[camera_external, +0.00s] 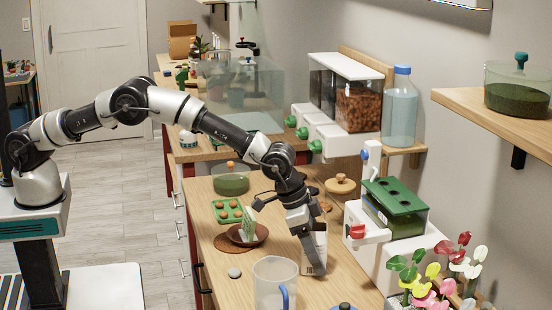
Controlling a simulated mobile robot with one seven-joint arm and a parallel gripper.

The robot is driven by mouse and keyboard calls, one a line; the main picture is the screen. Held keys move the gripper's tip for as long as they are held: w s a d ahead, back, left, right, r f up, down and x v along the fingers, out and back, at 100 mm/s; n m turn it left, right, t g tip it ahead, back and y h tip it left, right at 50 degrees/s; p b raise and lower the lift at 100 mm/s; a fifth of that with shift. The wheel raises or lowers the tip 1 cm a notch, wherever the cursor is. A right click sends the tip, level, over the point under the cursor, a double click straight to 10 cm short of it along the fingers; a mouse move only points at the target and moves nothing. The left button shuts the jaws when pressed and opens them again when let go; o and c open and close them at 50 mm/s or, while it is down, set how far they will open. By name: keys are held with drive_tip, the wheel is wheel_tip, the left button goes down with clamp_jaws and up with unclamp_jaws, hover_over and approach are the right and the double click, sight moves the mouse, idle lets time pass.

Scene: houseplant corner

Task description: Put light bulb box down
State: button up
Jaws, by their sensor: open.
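My gripper (313,258) points down over the wooden counter (220,272), its fingers open. A small pale box (321,240), likely the light bulb box, stands upright on or very near the counter right at the fingers. The fingers and wrist hide part of it, so its label and lower edge are not clear. I cannot tell whether the fingers touch it.
A clear jug (274,283) with a blue handle stands in front. A green-lidded tank (395,205) and colourful plants (440,275) are right.

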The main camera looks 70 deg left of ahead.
drive_tip(key=s+a+r, duration=0.3)
drive_tip(key=a+r, duration=0.1)
drive_tip(key=r, duration=0.3)
drive_tip(key=s+a+r+n, duration=0.1)
drive_tip(key=s+a+r, duration=0.25)
drive_tip(key=r, duration=0.45)
drive_tip(key=s+a+r, duration=0.3)
drive_tip(key=a+r, duration=0.1)
drive_tip(key=r, duration=0.3)
drive_tip(key=s+a+r+n+t, duration=0.1)
drive_tip(key=s+a+r, duration=0.7)
drive_tip(key=s+a, duration=0.35)
drive_tip(key=s+a+f+n+y, duration=0.15)
drive_tip(key=s+a, duration=0.35)
drive_tip(key=s, duration=0.6)
drive_tip(key=s+a+f+n, duration=0.1)
drive_tip(key=s+a+f, duration=0.3)
drive_tip(key=s, duration=0.8)
wheel_tip(320, 180, up, 7)
drive_tip(key=a+p, duration=0.1)
drive_tip(key=p, duration=0.6)
drive_tip(key=shift+w+g, duration=0.3)
drive_tip(key=shift+w, duration=0.05)
